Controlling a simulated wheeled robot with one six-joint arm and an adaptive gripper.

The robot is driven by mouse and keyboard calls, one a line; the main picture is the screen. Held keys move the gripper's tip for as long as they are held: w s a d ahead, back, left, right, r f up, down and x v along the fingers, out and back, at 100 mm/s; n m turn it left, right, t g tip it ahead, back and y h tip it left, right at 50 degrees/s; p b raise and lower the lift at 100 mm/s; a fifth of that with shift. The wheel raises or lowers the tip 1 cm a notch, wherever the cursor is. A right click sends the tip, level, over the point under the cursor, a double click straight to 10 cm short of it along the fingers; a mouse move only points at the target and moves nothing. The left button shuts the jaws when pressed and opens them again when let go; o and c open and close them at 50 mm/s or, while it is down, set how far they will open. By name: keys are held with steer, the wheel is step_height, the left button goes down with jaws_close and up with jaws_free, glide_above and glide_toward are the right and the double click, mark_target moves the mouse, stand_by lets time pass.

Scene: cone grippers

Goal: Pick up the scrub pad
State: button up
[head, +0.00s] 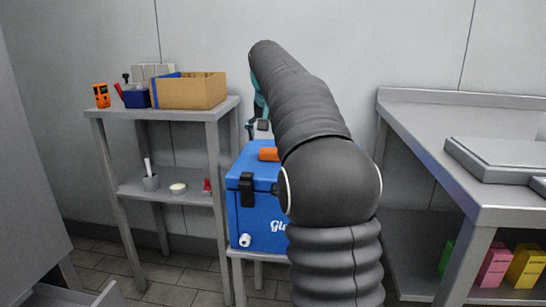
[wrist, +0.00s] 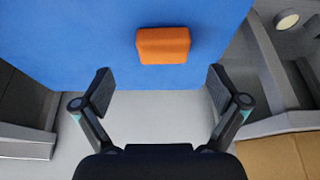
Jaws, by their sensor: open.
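The scrub pad appears to be the orange block (wrist: 163,45) on top of the blue cooler box (wrist: 80,40).
A grey shelf (head: 165,113) at left holds a cardboard box (head: 190,90), an orange device (head: 101,95) and small items. A steel counter (head: 430,140) stands at right, with pink and yellow containers (head: 495,265) below. The lid around the pad looks clear.

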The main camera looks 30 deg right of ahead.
mark_target(270, 150)
steer(key=b+x, duration=0.1)
steer(key=x, duration=0.4)
steer(key=shift+a+f, duration=0.1)
steer(key=shift+a, duration=0.05)
steer(key=c, duration=1)
